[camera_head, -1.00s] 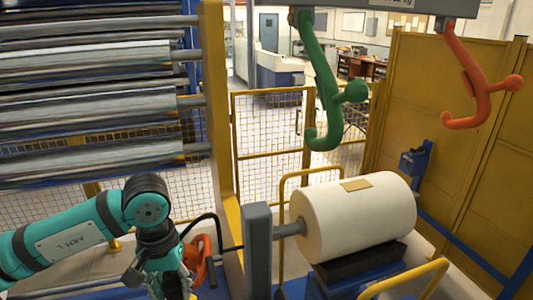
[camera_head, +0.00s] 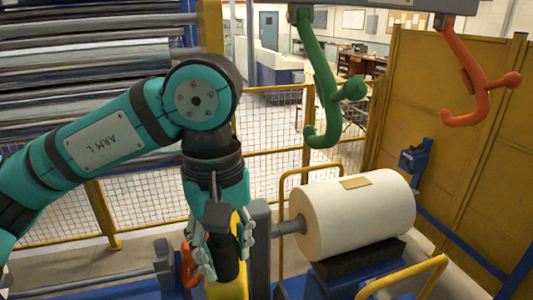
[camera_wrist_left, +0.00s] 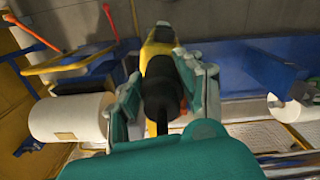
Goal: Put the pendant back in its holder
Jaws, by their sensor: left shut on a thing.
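My left gripper (camera_head: 224,262) is shut on the pendant (camera_head: 229,287), a yellow body with a black end. The fingers clasp its black part, and the yellow part hangs below them. In the left wrist view the pendant (camera_wrist_left: 160,85) sits between the two fingers, black end nearer me, yellow end pointing away. A blue bracket (camera_head: 414,158) on the yellow panel at the right looks like the holder; the pendant is well left of it. My right gripper is not in view.
A large white roll (camera_head: 355,215) on a blue stand is just right of my gripper. A yellow rail (camera_head: 405,280) is in front of it. A green hook (camera_head: 325,90) and an orange hook (camera_head: 477,85) hang from an overhead beam.

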